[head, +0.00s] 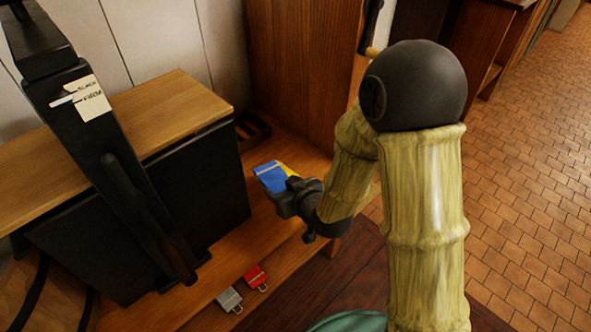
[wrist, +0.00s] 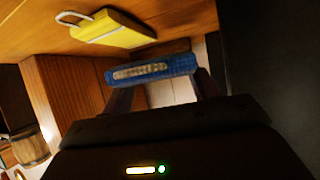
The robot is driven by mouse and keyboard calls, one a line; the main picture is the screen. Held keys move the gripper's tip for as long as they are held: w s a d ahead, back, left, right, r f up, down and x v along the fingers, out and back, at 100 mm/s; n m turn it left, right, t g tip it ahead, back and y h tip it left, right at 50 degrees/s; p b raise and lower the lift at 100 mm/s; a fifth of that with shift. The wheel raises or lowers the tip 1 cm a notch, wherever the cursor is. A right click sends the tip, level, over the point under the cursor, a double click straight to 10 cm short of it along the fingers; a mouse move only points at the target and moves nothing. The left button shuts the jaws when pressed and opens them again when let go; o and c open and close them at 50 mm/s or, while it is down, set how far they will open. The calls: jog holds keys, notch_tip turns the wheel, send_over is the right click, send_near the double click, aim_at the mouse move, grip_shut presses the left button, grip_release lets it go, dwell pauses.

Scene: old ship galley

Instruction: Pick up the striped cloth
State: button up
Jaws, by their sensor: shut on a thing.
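The striped cloth (wrist: 150,70) is a small blue folded piece with a pale stripe. In the wrist view it lies crosswise between the two fingers of my gripper (wrist: 160,88), which is shut on it. In the head view the cloth (head: 270,176) shows as a blue patch with a pale stripe at the end of my gripper (head: 284,190), over the wooden bench. I cannot tell for sure whether it touches the bench. My gripper and wrist hide part of it.
A yellow padlock (wrist: 115,29) lies on the wood close to the cloth. A red padlock (head: 256,277) and a grey padlock (head: 230,299) lie near the bench's front edge. A large black box-like unit (head: 150,215) stands left. A wooden cabinet side (head: 305,75) rises behind.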

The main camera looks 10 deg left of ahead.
jog(key=shift+s+a, duration=0.2)
jog(key=shift+s, duration=0.45)
dwell(0.8)
